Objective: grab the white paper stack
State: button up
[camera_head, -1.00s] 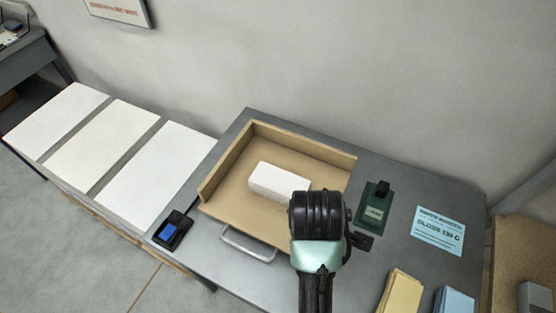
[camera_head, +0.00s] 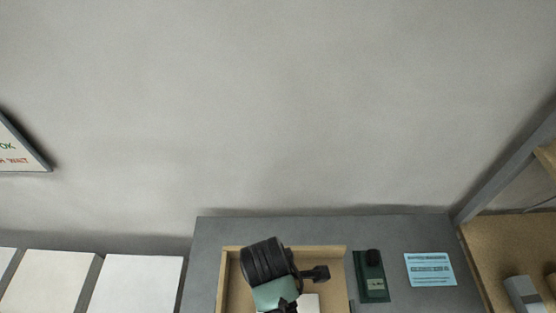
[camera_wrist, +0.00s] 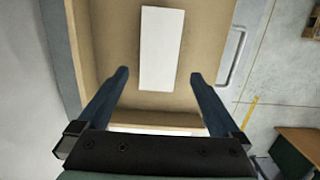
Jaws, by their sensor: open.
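The white paper stack (camera_wrist: 161,48) lies in a tan wooden tray (camera_wrist: 108,40) on the grey table. In the wrist view it is upright in the picture, beyond and between my fingertips, with a gap on both sides. In the head view only a small part of the stack (camera_head: 308,302) shows at the lower edge; my arm hides the rest. My gripper (camera_wrist: 160,75) is open and empty, its two dark fingers spread above the tray. In the head view my wrist is over the tray's back part, and the fingers cannot be made out clearly.
A dark green device (camera_head: 371,277) and a light blue card (camera_head: 430,269) are right of the tray. A grey handle (camera_wrist: 233,56) shows outside the tray's edge. A plain wall rises behind the table.

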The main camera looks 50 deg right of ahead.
aim_at(307, 302)
jog(key=f, duration=0.2)
jog(key=s+f, duration=0.1)
jog(key=f, duration=0.1)
jog(key=shift+d+f, duration=0.15)
jog(key=shift+f, duration=0.2)
jog(key=shift+d+f+p, duration=0.2)
jog(key=shift+f+p, duration=0.25)
jog(key=shift+f, duration=1.15)
jog(key=shift+d+f+p, duration=0.15)
jog(key=shift+f+p, duration=0.3)
jog(key=shift+f, duration=1.15)
jog(key=shift+c, duration=0.3)
jog(key=c, duration=1.4)
grip_shut()
jog(key=shift+r, duration=0.1)
